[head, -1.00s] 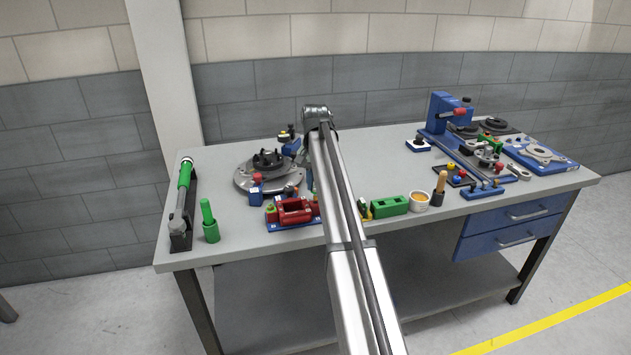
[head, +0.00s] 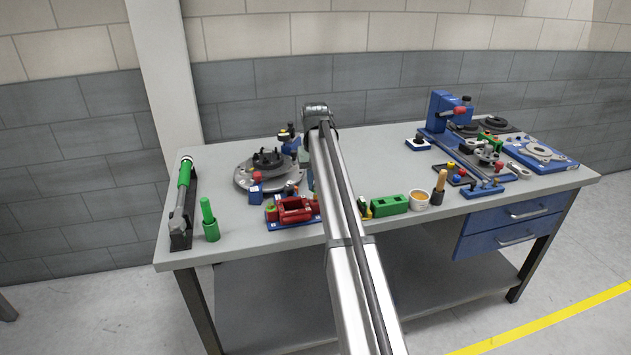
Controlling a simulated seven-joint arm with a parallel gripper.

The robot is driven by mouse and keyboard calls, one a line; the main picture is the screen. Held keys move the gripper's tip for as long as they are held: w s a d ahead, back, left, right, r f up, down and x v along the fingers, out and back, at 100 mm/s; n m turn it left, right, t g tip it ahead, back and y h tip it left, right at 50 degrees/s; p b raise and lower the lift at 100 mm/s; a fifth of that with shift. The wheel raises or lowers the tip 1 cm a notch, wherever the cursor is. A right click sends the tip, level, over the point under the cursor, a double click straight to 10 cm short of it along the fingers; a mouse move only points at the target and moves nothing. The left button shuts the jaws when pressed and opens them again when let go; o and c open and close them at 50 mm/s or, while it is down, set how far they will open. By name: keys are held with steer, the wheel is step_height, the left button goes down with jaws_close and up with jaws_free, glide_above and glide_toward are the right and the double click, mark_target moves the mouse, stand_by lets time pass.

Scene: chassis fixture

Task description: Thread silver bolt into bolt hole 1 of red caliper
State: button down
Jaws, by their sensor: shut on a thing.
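The red caliper (head: 294,211) sits on a blue base (head: 275,226) near the front edge of the bench, left of my arm. Its right end is close to or partly behind my arm link. Its bolt holes are too small to tell apart. My arm reaches over the bench from the bottom of the picture and hides the space behind it. My gripper is not visible; the arm covers it. I cannot make out the silver bolt. Small parts just behind the caliper are too small to identify.
A grey disc with a dark hub (head: 268,160) stands behind the caliper. A green block (head: 389,205) and a white cup (head: 419,201) are right of my arm. The middle of the bench (head: 370,160) is clear.

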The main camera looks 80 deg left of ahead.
steer(key=shift+n, duration=1.1)
steer(key=shift+n, duration=1.8)
steer(key=n, duration=0.3)
steer(key=shift+n, duration=0.3)
steer(key=shift+n, duration=1.6)
